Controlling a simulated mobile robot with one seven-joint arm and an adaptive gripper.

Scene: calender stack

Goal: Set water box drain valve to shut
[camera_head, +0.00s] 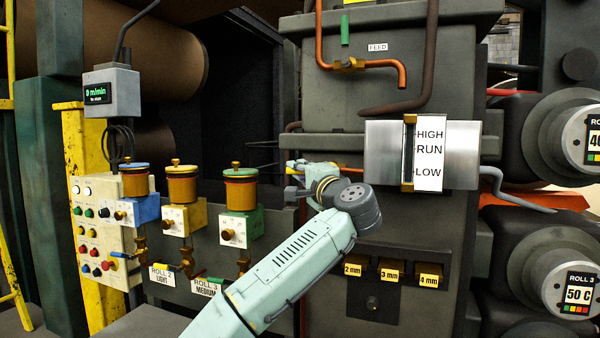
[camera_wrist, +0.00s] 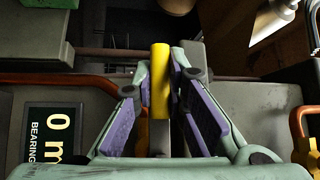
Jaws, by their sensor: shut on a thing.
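My gripper (camera_head: 292,178) is at the left side of the grey water box (camera_head: 395,60), low beside its level gauge (camera_head: 424,154). In the wrist view my gripper (camera_wrist: 166,85) has its purple-padded fingers closed around a yellow lever (camera_wrist: 160,75), which looks upright in that picture. I take the lever to be the drain valve handle. In the head view a short orange pipe (camera_head: 349,169) runs behind my gripper, and the lever is mostly hidden. The valve body is not clear in either view.
Brass-coloured lubricator pots (camera_head: 182,185) on coloured blocks stand left of my arm. A button panel (camera_head: 95,225) is farther left. Spacer blocks (camera_head: 391,271) sit below right. An orange pipe (camera_wrist: 60,80) and a bearing sign (camera_wrist: 48,130) lie close in the wrist view.

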